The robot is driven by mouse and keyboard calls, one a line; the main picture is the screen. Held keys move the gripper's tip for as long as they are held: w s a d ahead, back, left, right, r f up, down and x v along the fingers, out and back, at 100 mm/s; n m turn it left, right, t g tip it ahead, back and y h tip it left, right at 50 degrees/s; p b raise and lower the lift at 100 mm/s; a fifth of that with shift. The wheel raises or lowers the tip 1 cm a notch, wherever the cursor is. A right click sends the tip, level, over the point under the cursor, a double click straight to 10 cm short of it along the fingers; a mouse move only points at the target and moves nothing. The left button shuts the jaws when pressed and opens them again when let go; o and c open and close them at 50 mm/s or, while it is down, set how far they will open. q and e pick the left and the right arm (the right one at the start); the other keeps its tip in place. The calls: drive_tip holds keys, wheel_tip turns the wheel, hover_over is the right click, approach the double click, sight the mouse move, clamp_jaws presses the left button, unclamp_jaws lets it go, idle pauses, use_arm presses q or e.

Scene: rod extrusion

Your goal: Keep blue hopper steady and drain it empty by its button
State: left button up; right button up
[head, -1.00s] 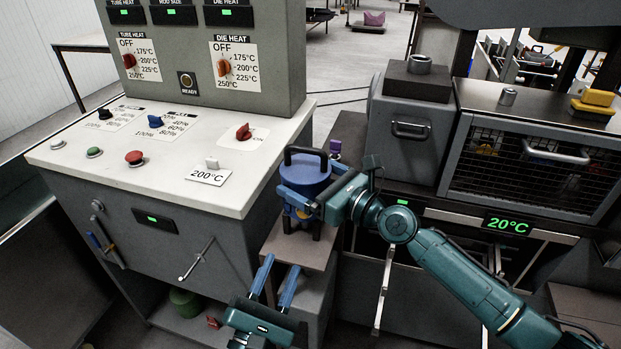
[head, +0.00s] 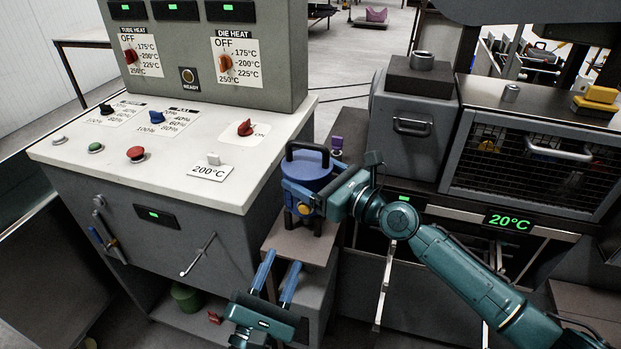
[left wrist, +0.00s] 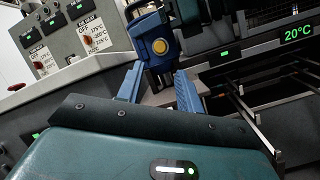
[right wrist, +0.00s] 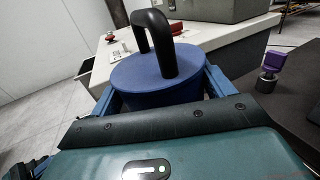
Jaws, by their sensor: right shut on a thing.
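The blue hopper (head: 307,172), with a black handle on its lid, stands upright on a brown-topped stand beside the control cabinet. My right gripper (head: 318,198) is shut around its body; the right wrist view shows the hopper (right wrist: 155,82) between both fingers. A round yellow button (head: 304,209) is on the hopper's front, and it also shows in the left wrist view (left wrist: 160,46). My left gripper (head: 276,278) is below and in front of the hopper, open and empty, its fingers pointing up toward the button side. The hopper's inside is hidden under the lid.
The control cabinet (head: 150,160) with knobs and displays stands to the left. The brown stand top (head: 296,245) is under the hopper. A purple-topped object (head: 337,143) stands behind the hopper. A grey box (head: 412,125) and a mesh-fronted chamber (head: 530,150) are to the right.

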use_arm(q)
clamp_jaws()
idle(0.4)
idle(1.4)
